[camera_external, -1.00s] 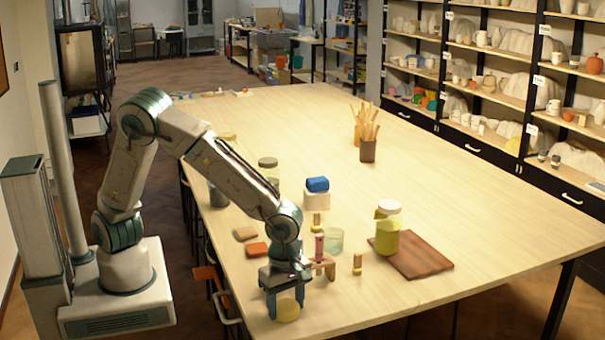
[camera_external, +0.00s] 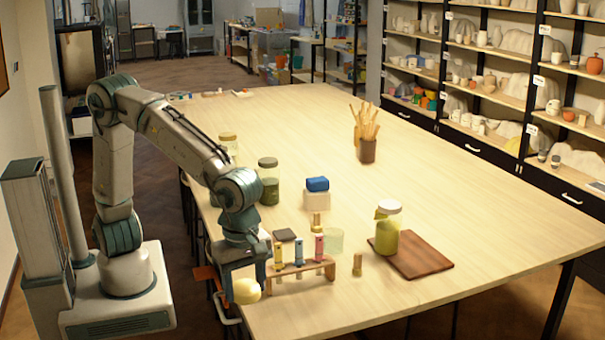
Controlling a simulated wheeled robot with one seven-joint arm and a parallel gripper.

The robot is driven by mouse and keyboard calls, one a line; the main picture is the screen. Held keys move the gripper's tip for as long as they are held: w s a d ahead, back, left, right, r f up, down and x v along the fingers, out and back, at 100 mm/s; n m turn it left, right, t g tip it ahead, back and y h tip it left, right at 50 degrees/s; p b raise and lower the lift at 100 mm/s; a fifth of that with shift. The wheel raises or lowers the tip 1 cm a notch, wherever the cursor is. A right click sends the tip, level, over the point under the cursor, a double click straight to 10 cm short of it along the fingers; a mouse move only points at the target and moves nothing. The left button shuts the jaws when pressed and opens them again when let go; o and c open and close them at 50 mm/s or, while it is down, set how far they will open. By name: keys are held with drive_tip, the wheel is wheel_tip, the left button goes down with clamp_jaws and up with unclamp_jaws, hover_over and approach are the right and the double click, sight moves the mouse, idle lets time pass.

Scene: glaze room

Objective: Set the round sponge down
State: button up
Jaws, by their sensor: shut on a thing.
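The round sponge (camera_external: 246,291) is pale yellow and sits between the fingers of my gripper (camera_external: 245,288), near the front left edge of the table (camera_external: 350,300). My gripper points down and is shut on the sponge. The sponge's lower part shows beneath the fingers. I cannot tell clearly how high it is above the tabletop.
Just right of my gripper stands a wooden rack (camera_external: 305,275) with coloured upright pieces. A small wooden block (camera_external: 357,265), a yellow-green jar (camera_external: 387,229) and a brown board (camera_external: 420,254) are further right. A blue sponge (camera_external: 317,184) lies on a pale block (camera_external: 317,200). The front tabletop is clear.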

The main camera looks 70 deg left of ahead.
drive_tip(key=shift+s+d+r, duration=0.15)
drive_tip(key=shift+d+r, duration=0.05)
drive_tip(key=shift+r, duration=0.05)
drive_tip(key=w+d+r+n, duration=0.1)
drive_tip(key=w+d, duration=0.1)
drive_tip(key=w, duration=0.7)
drive_tip(key=n+p, duration=0.1)
drive_tip(key=p, duration=0.3)
hover_over(365, 296)
wheel_tip(365, 296, down, 7)
drive_tip(key=shift+s+d+f, duration=0.15)
drive_tip(key=shift+f, duration=0.2)
drive_tip(key=shift+f+p, duration=0.75)
drive_tip(key=shift+f, duration=1.25)
